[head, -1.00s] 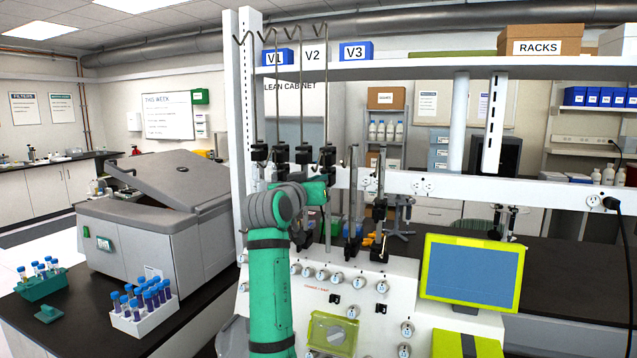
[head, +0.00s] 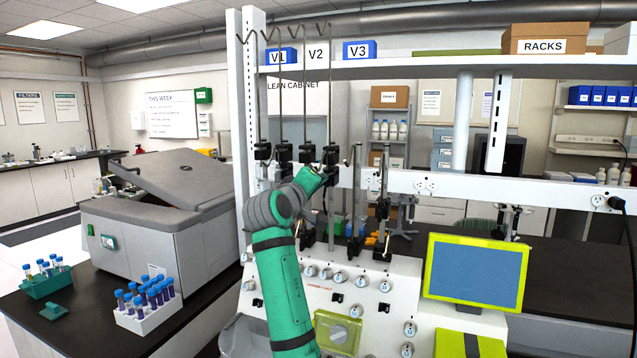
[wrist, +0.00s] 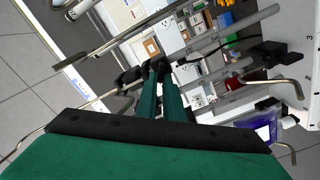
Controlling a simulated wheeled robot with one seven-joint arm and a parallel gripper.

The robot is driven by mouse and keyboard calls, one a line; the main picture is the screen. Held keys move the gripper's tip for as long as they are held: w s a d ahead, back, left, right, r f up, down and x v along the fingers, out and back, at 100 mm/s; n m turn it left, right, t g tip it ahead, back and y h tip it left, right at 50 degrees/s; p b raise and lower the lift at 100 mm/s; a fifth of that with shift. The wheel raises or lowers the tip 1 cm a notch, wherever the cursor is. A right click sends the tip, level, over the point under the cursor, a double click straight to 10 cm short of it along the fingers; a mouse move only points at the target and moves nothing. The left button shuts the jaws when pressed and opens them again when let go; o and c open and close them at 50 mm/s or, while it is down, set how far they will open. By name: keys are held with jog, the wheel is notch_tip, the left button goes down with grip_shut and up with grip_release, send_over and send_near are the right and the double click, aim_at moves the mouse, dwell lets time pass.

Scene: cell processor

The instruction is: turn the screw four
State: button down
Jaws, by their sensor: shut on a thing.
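A row of black clamps with screws sits on thin metal rods on the white frame. The rightmost upper clamp, which I take for screw four (head: 330,154), is at the tip of my gripper (head: 327,170). In the wrist view, the two long green fingers of my gripper (wrist: 159,70) run up close together and end at a small dark part. They are shut on it, and the fingertips hide most of it. The other upper clamps, such as the leftmost one (head: 263,151), stand to the left of my gripper.
Metal rods and lower black clamps (head: 382,208) stand close to the right of my arm. A white panel with several round knobs (head: 340,279) and a blue screen (head: 475,273) are below and right. A grey centrifuge (head: 150,235) and tube racks (head: 148,318) are left.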

jog(key=shift+n, duration=0.5)
jog(key=shift+a, duration=0.1)
jog(key=c, duration=1.9)
grip_release()
jog(key=shift+o, duration=0.2)
